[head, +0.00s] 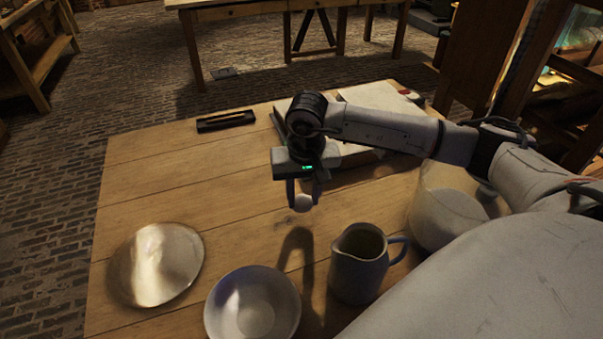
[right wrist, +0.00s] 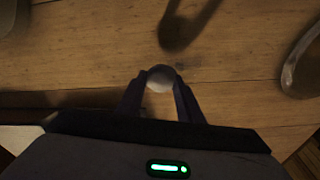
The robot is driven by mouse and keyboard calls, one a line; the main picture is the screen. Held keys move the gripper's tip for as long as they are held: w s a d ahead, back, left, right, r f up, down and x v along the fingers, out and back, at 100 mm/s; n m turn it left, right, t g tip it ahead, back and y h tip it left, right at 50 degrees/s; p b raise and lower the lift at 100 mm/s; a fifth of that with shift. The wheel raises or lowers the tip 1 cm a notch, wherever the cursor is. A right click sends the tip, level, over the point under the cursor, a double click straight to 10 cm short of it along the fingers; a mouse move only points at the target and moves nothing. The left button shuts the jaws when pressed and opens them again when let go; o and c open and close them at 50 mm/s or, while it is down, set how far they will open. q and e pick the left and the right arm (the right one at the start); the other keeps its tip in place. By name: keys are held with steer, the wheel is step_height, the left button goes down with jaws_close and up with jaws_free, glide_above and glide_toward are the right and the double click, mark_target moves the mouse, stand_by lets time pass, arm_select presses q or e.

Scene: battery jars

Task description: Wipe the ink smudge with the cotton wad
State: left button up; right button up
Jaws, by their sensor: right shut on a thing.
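My right gripper (head: 303,198) is shut on the cotton wad (head: 303,203), a small white ball between its fingertips. It holds the wad above the middle of the wooden table (head: 150,190); the arm's shadow falls on the boards in front. In the right wrist view the cotton wad (right wrist: 161,78) sits between the two fingertips, with bare wood around it. My left gripper is not in view.
A shiny plate (head: 165,265), a bowl (head: 254,310), a jug (head: 358,268) and a pale lidded pot (head: 446,218) stand along the near side. A dark narrow tray (head: 226,121) and a pale flat stack (head: 375,97) lie at the back. The table's left middle is clear.

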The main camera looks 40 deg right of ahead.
mark_target(303, 200)
steer(key=shift+r+p, duration=1.35)
steer(key=shift+r, duration=1.15)
